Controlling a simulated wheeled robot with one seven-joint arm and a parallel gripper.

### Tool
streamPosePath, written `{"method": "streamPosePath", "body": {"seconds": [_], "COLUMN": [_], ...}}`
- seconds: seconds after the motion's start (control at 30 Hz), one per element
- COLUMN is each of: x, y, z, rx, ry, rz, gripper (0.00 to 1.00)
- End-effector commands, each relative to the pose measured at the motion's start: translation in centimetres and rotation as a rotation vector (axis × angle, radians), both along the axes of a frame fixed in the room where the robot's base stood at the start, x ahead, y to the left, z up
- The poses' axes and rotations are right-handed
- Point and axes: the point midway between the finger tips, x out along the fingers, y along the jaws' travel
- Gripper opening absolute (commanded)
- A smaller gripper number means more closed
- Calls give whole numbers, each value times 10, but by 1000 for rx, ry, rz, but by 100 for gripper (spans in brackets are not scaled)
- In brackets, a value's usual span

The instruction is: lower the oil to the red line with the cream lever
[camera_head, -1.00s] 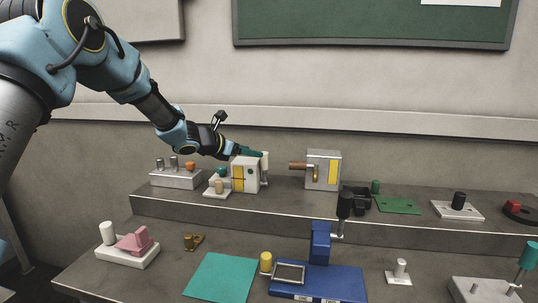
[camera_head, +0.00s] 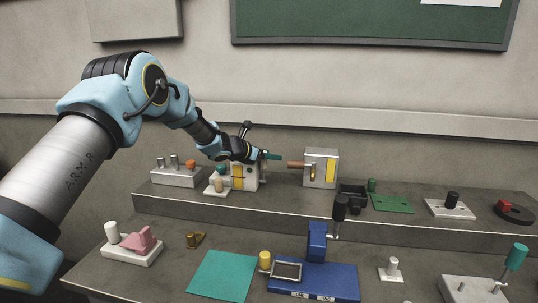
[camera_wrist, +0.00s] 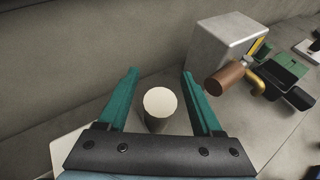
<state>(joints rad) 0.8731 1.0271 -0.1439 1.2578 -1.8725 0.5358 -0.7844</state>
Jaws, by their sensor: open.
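The cream lever shows in the wrist view as a round cream knob (camera_wrist: 160,102) between the two teal fingers of my gripper (camera_wrist: 160,73), with gaps on both sides. My gripper is open around it and holds nothing. In the head view my gripper (camera_head: 272,156) is at the right side of a pale box (camera_head: 250,180) with a yellow gauge (camera_head: 238,178) on its front. The lever's knob is mostly hidden there by my gripper. The oil level and red line are too small to make out.
A second grey box (camera_head: 318,166) with a yellow gauge and a brown-handled lever (camera_wrist: 224,79) stands just right of my gripper. A small white base with a tan peg (camera_head: 218,185) stands at the front left of the pale box. Black bins (camera_head: 352,197) sit further right.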

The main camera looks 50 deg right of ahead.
Motion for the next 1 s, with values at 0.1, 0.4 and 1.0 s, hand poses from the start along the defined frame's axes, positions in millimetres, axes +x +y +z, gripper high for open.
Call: {"method": "streamPosePath", "body": {"seconds": [0.1, 0.4, 1.0], "x": [0, 0, 0], "y": [0, 0, 0], "z": [0, 0, 0], "rx": [0, 0, 0], "ry": [0, 0, 0], "rz": [0, 0, 0], "gripper": [62, 28, 0]}}
